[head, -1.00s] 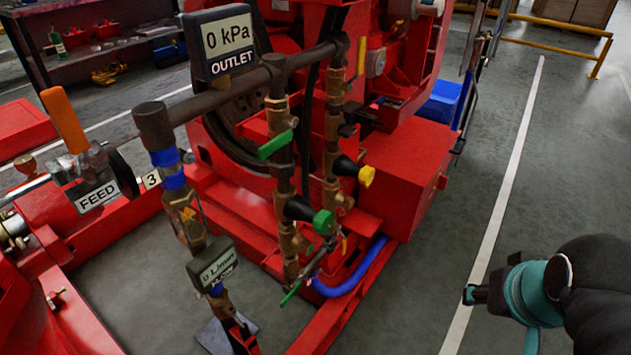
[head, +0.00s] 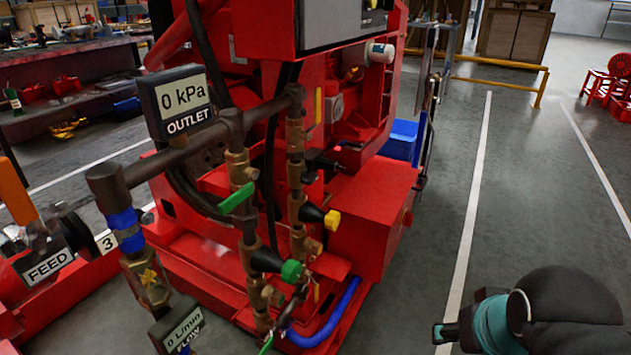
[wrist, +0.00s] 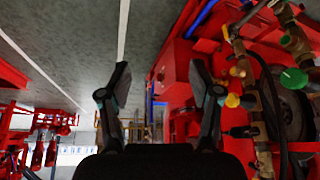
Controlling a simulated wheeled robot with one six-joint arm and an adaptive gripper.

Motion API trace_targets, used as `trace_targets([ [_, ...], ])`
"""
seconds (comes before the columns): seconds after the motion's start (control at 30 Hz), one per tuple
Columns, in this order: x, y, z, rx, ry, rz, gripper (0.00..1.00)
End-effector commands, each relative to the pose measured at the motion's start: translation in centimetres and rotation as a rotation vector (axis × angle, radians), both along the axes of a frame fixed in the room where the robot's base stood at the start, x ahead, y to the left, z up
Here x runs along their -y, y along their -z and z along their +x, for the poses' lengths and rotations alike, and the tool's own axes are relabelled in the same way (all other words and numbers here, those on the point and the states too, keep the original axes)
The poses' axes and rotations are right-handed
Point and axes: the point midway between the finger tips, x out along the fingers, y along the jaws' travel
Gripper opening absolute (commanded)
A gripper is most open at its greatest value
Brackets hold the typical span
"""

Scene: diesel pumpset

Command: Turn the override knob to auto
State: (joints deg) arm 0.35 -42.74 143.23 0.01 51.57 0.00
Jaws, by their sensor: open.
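A grey control panel (head: 335,25) on a red box shows at the top edge of the head view. In the head view my arm is at the lower right, well away from the panel.
Brass pipework carries a green knob (head: 291,271), a yellow knob (head: 332,219) and a green lever (head: 236,199). An outlet gauge (head: 178,101) reads 0 kPa. A yellow rail (head: 500,82) stands behind.

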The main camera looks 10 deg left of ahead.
Motion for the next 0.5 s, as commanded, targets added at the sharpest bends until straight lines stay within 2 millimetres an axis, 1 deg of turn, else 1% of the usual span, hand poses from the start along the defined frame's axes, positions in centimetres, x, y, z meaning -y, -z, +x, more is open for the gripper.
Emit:
trace_targets([
  [0.17,0.6,2.8,1.0,-0.094,0.025,0.002,0.67],
  [0.27,1.6,4.5,2.4,-0.164,0.039,-0.021,0.67],
  [0.37,3.6,5.7,5.2,-0.177,0.034,-0.089,0.67],
  [0.47,5.7,6.4,9.3,-0.125,0.022,-0.171,0.67],
  [0.5,6.6,6.7,11.2,-0.092,0.016,-0.202,0.67],
])
